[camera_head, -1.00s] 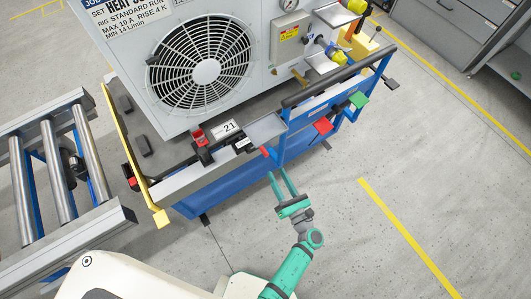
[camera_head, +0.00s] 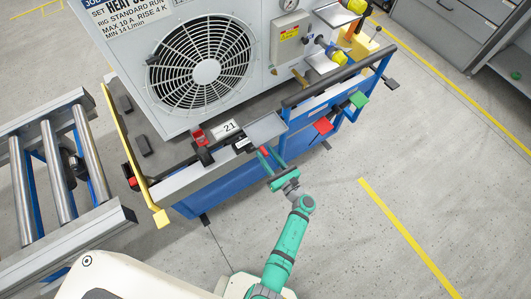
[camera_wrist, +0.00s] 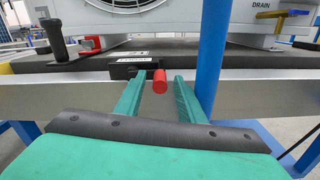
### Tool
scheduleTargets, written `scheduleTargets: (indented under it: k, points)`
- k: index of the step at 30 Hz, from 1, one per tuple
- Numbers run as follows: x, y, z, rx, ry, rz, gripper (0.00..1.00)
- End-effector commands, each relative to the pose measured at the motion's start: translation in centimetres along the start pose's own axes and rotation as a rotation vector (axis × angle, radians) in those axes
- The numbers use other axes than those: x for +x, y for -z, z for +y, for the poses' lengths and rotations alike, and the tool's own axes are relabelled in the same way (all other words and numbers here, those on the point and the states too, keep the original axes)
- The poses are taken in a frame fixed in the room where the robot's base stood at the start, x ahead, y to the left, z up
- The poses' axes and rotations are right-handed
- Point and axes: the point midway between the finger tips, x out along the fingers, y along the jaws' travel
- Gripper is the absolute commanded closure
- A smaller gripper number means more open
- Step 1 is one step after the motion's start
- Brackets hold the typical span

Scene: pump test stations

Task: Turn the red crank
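The red crank handle (camera_wrist: 160,81) is a small red cylinder on a black block (camera_wrist: 131,68) at the bench's front edge. It also shows in the head view (camera_head: 265,152). My green gripper (camera_wrist: 166,88) is open, with one finger on each side of the red handle in the wrist view. The right finger stands apart from the handle with a gap. The left finger is close to it, and I cannot tell whether it touches. In the head view my gripper (camera_head: 269,156) reaches to the handle from the front.
A large fan unit (camera_head: 207,72) stands on the blue bench. A blue post (camera_wrist: 210,50) rises just right of my fingers. Red (camera_head: 323,125) and green (camera_head: 357,100) pads are on the bench's right side. A roller conveyor (camera_head: 58,165) is at left. The floor at front right is clear.

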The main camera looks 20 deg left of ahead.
Motion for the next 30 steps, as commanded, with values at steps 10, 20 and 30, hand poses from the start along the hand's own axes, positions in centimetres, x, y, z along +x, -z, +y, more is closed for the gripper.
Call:
scheduleTargets:
  k: [10, 20, 30]
  points:
    - [1.1, 0.04, 0.02, 0.001, 0.001, 0.0, 0.64]
    - [1.07, 0.03, 0.02, 0.001, 0.001, 0.0, 1.0]
    - [1.06, 0.3, -0.03, 0.054, 0.001, 0.0, 1.0]
